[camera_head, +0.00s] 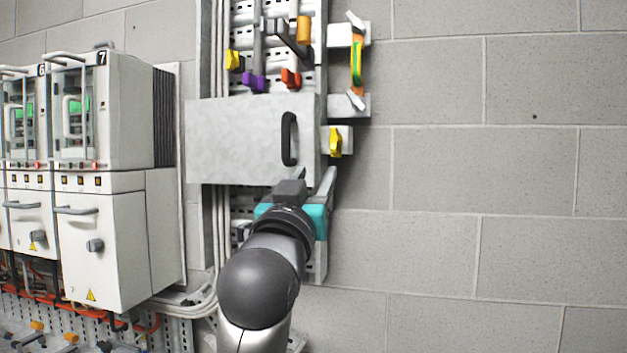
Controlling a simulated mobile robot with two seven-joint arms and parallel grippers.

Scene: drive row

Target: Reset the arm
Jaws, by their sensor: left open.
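My left arm reaches up from the bottom of the head view. My left gripper (316,182) is open, with its fingers pointing up just below the grey box (235,140) on the wall. One finger stands in front of the lower right part of the box, the other to the right. I see nothing between the fingers. The box has a black vertical handle (289,139). A yellow knob (335,142) on a white block is just above the fingers. I cannot tell whether the gripper touches the box. My right gripper is not in view.
White drive cabinets, one marked 7 (104,110), stand at the left. Above the box is a rack with yellow, purple and red knobs (290,78). A green and orange bar (356,65) is at its right. The block wall (500,180) at the right is bare.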

